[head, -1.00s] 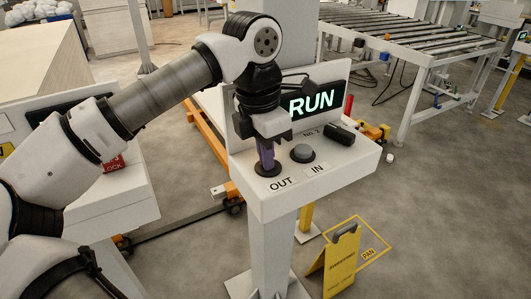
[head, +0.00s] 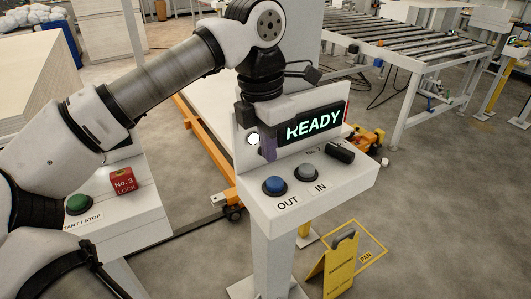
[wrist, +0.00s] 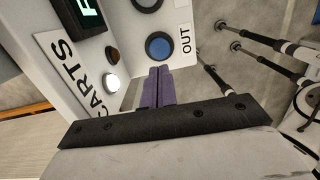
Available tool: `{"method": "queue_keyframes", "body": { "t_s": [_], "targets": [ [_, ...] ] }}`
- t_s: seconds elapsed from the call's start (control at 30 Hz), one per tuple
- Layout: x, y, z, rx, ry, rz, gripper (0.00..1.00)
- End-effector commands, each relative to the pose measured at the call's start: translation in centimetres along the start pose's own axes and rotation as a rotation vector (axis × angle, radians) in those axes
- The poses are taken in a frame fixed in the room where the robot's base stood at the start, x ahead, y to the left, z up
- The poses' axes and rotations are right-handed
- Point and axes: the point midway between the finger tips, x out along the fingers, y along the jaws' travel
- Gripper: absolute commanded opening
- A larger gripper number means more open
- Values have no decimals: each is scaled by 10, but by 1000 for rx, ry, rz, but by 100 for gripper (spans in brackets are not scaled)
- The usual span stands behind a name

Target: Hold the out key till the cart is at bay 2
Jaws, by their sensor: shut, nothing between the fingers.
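The blue OUT key (head: 275,186) sits on the white console and shows uncovered. It also shows in the wrist view (wrist: 159,46), just beyond my fingertips. My gripper (head: 268,150) is shut and empty, its purple fingers (wrist: 158,87) together, above and apart from the key. The grey IN key (head: 305,173) is to its right. The display (head: 313,123) reads READY, its first letter partly covered. A white lamp (head: 254,139) is lit beside my fingers. An orange-framed structure with wheels (head: 205,135), possibly the cart, stands behind the console. I cannot make out a bay 2 mark.
A second console at left has a green START/STOP button (head: 78,204) and a red No. 3 lock tag (head: 123,181). A yellow folding sign (head: 341,268) stands on the floor at front right. A roller conveyor (head: 395,32) is at the back.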

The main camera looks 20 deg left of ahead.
Motion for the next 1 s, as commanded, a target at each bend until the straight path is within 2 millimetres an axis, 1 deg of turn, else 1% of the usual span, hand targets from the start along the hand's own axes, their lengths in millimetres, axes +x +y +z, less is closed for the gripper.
{"method": "queue_keyframes", "body": {
  "t_s": [0.03, 0.1, 0.2, 0.3, 0.43, 1.0],
  "targets": [
    [-19, 0, 1, 0, -1, 1, 0],
    [-33, 0, 2, 0, -2, 2, 0],
    [-51, 0, 1, 0, -1, 2, 0],
    [-62, 0, 1, -1, -2, 2, 0],
    [-68, 1, 1, 0, -2, 2, 0],
    [-67, 1, 1, 0, -2, 3, 0]
  ]
}}
